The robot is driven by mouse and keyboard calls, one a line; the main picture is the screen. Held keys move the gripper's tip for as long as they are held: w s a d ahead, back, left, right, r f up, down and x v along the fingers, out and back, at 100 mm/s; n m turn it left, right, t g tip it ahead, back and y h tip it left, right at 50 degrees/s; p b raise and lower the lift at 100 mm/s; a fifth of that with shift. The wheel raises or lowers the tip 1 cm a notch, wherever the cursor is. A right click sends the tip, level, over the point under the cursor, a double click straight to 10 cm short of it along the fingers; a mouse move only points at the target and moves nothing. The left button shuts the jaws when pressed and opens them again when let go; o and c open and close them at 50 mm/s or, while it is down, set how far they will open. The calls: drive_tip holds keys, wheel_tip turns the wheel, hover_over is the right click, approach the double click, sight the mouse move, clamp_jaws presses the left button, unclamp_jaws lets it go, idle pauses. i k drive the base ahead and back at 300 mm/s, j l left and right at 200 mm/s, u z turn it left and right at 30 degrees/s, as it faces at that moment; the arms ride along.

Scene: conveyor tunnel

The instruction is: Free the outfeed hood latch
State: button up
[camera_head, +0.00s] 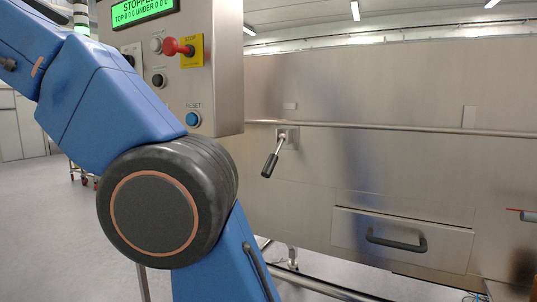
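A small lever (280,152) with a black grip is mounted on a square plate on the steel machine wall, near the middle of the head view. Its rod slants down and to the left from the plate. It looks like a latch, but I cannot tell whether it is the outfeed hood latch. The steel hood or housing panel (400,85) above it sits over a horizontal rail. My blue arm fills the left side, in front of the machine. My gripper is out of view, so its state does not show.
A control box (222,95) holds a green display (143,10) reading "STOPPED", a red stop knob (178,47) and a blue reset button (193,119). A drawer-like panel (445,244) with a dark handle (396,240) is lower right. Open floor (45,230) lies at left.

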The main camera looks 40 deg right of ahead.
sight(270, 166)
drive_tip(key=k+z, duration=0.2)
drive_tip(key=z, duration=0.2)
drive_tip(key=k+l+z, duration=0.15)
drive_tip(key=z, duration=0.2)
drive_tip(key=k+l+z, duration=0.2)
drive_tip(key=z, duration=0.2)
drive_tip(key=k, duration=0.05)
